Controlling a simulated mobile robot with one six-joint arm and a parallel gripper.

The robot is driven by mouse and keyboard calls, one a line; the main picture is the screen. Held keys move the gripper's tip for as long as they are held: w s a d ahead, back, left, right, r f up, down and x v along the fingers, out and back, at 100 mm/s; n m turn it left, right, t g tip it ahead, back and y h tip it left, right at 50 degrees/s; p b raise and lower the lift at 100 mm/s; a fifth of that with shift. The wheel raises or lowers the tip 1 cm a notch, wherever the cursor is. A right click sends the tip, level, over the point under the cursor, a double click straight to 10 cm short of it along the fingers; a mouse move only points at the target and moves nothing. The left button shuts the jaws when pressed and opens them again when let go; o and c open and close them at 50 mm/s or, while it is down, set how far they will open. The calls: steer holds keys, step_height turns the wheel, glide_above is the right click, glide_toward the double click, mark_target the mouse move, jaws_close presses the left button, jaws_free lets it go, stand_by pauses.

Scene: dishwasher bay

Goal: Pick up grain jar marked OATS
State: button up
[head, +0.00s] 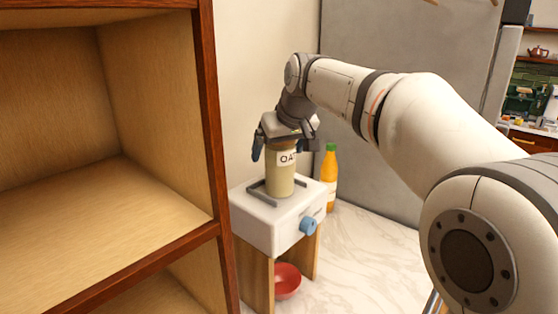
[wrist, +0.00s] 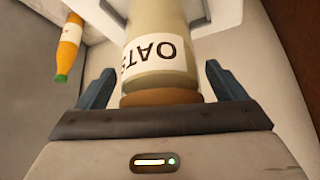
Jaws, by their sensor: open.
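The grain jar (head: 280,178) is a pale cylinder with a white label, partly hidden by my gripper in the head view. It stands upright on a white box-like appliance with a grey frame on top. In the wrist view the jar (wrist: 158,78) shows its OATS label upside down, with a brown lid nearest my gripper. My gripper (head: 285,150) points down over the top of the jar. In the wrist view my gripper (wrist: 160,88) has its blue fingers apart, one on each side of the lid, with visible gaps.
The white appliance (head: 258,230) has a blue knob (head: 308,226) and stands on wooden legs. A red bowl (head: 287,281) sits beneath it. An orange bottle (head: 329,180) with a green cap stands close behind, at right. A wooden shelf unit (head: 212,130) rises at left.

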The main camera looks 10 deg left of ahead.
steer(key=c, duration=1.3)
steer(key=shift+r, duration=0.1)
steer(key=shift+c, duration=0.7)
steer(key=shift+r, duration=0.15)
